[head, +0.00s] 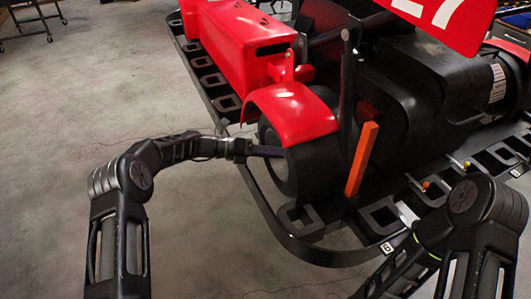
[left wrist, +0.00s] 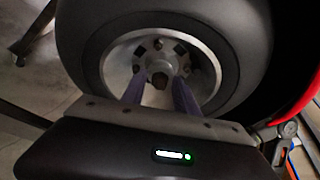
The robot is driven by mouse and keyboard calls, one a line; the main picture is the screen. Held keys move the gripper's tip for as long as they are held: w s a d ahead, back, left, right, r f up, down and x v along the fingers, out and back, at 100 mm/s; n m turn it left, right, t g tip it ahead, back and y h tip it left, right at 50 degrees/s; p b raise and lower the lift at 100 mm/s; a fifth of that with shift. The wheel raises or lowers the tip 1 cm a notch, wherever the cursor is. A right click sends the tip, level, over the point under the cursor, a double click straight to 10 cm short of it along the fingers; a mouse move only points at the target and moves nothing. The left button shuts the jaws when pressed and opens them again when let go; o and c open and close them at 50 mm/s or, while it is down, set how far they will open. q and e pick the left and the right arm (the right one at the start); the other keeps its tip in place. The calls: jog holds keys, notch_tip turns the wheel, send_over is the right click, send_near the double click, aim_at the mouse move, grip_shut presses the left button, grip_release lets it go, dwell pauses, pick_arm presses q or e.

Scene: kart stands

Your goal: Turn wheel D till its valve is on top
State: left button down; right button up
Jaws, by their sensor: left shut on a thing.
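The wheel (head: 312,168) at my left gripper has a black tyre and a grey rim; no letter on it can be read. It sits under a red fender at the kart's near corner. It fills the upper left wrist view (left wrist: 225,45), with a hub (left wrist: 158,68) and bolts at its centre. My left gripper (head: 280,153) reaches the wheel's face from the left. In the left wrist view its two fingers (left wrist: 157,88) stand on either side of the hub's lower part, shut on the wheel. The valve cannot be made out. My right gripper is out of view.
The red kart body (head: 245,45) rises behind the wheel. A black bumper rail (head: 265,205) curves round below it, and an orange post (head: 362,158) stands to its right. Grey floor (head: 110,95) at the left is clear.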

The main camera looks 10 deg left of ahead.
pick_arm(q)
jog(key=shift+f+n, duration=0.1)
jog(key=shift+n, duration=0.2)
jog(key=c, duration=1.3)
grip_release()
jog(key=shift+o, duration=0.2)
jog(key=b+v, duration=0.2)
jog(key=v, duration=0.6)
jog(key=shift+w, duration=0.15)
jog(key=shift+f, duration=0.15)
